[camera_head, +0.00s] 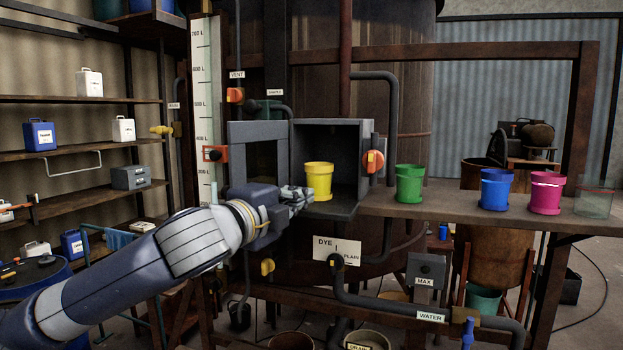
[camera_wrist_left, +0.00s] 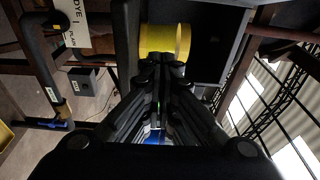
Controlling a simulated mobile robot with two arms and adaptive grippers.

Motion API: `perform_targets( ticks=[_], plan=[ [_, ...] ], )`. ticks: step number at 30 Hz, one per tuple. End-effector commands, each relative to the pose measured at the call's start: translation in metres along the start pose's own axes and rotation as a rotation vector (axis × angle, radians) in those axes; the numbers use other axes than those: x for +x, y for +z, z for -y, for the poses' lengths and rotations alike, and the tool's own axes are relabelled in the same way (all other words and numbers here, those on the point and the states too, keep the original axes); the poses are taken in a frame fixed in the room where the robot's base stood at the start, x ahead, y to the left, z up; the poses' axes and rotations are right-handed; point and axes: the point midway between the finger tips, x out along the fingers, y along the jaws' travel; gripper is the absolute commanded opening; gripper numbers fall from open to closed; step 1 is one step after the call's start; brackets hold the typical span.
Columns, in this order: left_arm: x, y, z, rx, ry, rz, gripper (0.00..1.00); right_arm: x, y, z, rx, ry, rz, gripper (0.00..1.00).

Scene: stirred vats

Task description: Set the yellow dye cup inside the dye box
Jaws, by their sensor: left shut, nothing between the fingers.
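The yellow dye cup (camera_head: 318,178) stands upright inside the open grey dye box (camera_head: 366,144), on its floor near the front left. My left gripper (camera_head: 306,195) is at the box's opening, just left of the cup. Its fingers are shut with nothing between them. In the left wrist view the yellow cup (camera_wrist_left: 160,40) is right beyond the fingertips (camera_wrist_left: 160,76); I cannot tell whether they touch it. The box's dark inside (camera_wrist_left: 213,40) shows behind the cup. My right gripper is not in view.
The box's windowed door (camera_head: 238,150) stands open at its left. A green cup (camera_head: 409,184), a blue cup (camera_head: 495,190), a pink cup (camera_head: 546,193) and a clear cup (camera_head: 593,203) stand on the shelf (camera_head: 450,203) to the right. A red-orange knob (camera_head: 373,161) is beside the box.

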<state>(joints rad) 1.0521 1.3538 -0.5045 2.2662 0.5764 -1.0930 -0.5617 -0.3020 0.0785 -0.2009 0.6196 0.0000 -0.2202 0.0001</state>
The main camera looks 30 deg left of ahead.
Motion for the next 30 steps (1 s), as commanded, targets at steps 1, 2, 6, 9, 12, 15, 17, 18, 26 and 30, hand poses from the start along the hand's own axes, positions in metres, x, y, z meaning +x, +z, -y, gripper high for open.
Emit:
perform_targets(
  ticks=[1,2,6,9,12,15,17,18,26,30],
  plan=[
    [0.011,-0.001,0.005,-0.004,0.002,-0.003,0.0,-0.011,-0.001,-0.001,0.001,0.001,0.0,0.69],
    [0.017,0.0,0.005,-0.003,0.003,-0.001,0.0,-0.013,-0.001,-0.001,0.001,0.001,0.0,0.69],
    [0.041,0.0,0.004,-0.001,0.002,-0.001,0.0,-0.026,-0.002,-0.003,0.001,0.003,0.0,0.69],
    [0.052,0.0,0.003,-0.001,0.001,0.0,0.0,-0.031,-0.003,-0.004,0.001,0.004,0.0,0.69],
    [0.058,0.0,0.002,-0.001,0.0,-0.001,0.0,-0.034,-0.003,-0.005,0.001,0.005,0.0,0.69],
    [0.061,0.0,0.0,0.0,0.0,0.0,0.0,-0.034,-0.003,-0.005,0.001,0.005,0.0,0.69],
    [0.061,0.0,0.0,0.001,-0.001,0.0,0.0,-0.034,-0.003,-0.005,0.001,0.005,0.0,0.69],
    [0.061,0.0,0.0,0.001,-0.001,0.0,0.0,-0.034,-0.003,-0.005,0.001,0.005,0.0,0.69],
    [0.064,0.0,0.0,-0.002,-0.001,0.0,0.0,-0.034,-0.004,-0.005,0.0,0.005,-0.002,0.69],
    [0.082,0.0,0.001,-0.006,-0.002,-0.001,0.0,-0.034,-0.005,-0.004,0.0,0.005,-0.002,0.69]
  ],
)
